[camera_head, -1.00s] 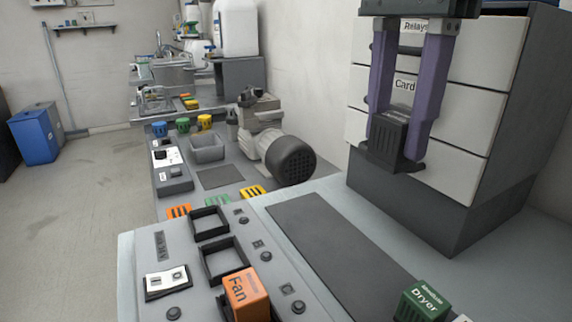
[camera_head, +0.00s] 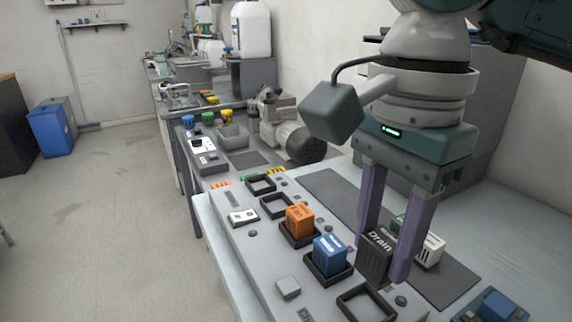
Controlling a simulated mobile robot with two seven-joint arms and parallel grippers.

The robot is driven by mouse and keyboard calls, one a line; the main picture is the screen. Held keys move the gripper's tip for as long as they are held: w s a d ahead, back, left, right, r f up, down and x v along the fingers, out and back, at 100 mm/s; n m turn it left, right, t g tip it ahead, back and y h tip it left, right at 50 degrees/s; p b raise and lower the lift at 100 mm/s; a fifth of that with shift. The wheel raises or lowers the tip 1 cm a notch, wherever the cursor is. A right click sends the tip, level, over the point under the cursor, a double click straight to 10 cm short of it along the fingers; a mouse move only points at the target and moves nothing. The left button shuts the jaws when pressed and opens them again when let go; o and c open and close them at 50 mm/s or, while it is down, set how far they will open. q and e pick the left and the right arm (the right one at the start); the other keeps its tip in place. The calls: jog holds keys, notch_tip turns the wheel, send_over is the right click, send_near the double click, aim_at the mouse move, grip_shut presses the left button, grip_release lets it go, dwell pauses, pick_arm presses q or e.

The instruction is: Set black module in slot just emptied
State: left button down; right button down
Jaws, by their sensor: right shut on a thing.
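My right gripper (camera_head: 386,262) is shut on the black module (camera_head: 376,258), which is labelled "Drain". It holds the module upright by its sides, over the mat side of the panel, up and right of an empty square slot frame (camera_head: 343,302) at the front. A blue module (camera_head: 329,256) and an orange module (camera_head: 299,226) sit in slots to the left. Two more empty slots (camera_head: 261,191) (camera_head: 277,214) lie farther back. Whether the black module touches anything beneath it I cannot tell. My left gripper is not in view.
A white module (camera_head: 431,250) and a partly hidden green module (camera_head: 397,224) stand on the dark mat (camera_head: 335,192), close to the right gripper. A blue item (camera_head: 492,306) is at the lower right. The panel (camera_head: 246,256) has small knobs and a white switch (camera_head: 242,218).

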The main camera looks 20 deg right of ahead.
aim_at(375, 275)
jog(key=shift+w+d+f+b, duration=0.15)
jog(key=shift+f+b, duration=0.55)
jog(key=shift+f, duration=0.4)
notch_tip(375, 275, down, 3)
jog(key=shift+r+b, duration=0.2)
jog(key=shift+b, duration=0.8)
jog(key=shift+f+b, duration=0.3)
jog(key=shift+b, duration=0.1)
jog(key=shift+f+b, duration=0.1)
jog(key=shift+b, duration=0.2)
